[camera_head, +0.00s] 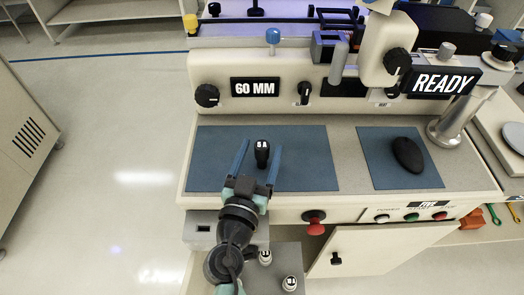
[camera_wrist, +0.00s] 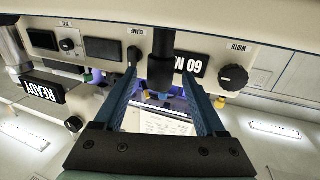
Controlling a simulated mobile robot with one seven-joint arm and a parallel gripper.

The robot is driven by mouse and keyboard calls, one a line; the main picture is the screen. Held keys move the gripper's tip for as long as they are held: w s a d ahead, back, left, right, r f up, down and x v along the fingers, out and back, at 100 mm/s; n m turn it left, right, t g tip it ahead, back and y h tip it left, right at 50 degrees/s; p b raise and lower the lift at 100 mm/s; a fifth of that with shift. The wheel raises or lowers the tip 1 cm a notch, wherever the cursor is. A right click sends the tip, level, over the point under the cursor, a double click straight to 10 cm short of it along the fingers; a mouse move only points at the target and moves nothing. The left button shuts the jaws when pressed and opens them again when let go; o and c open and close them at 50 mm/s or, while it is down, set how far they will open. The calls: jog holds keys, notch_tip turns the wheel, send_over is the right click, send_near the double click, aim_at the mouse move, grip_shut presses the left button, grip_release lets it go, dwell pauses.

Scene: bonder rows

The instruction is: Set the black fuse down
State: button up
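The black fuse (camera_head: 262,153), with a white "5 A" label on top, appears upright over the left blue mat (camera_head: 310,165). My gripper (camera_head: 258,160) reaches over the mat with one blue finger on each side of the fuse. In the wrist view, which is upside down, a dark upright body that looks like the fuse (camera_wrist: 160,65) stands between the fingertips of my gripper (camera_wrist: 160,78). The fuse's foot is hard to make out in both views.
A control panel with a "60 MM" display (camera_head: 255,87) rises behind the mat. A black mouse (camera_head: 407,154) lies on the right mat (camera_head: 372,170). A red knob (camera_head: 315,228) sits on the front edge. Small labelled pieces (camera_head: 290,283) stand below, near my arm.

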grip_shut()
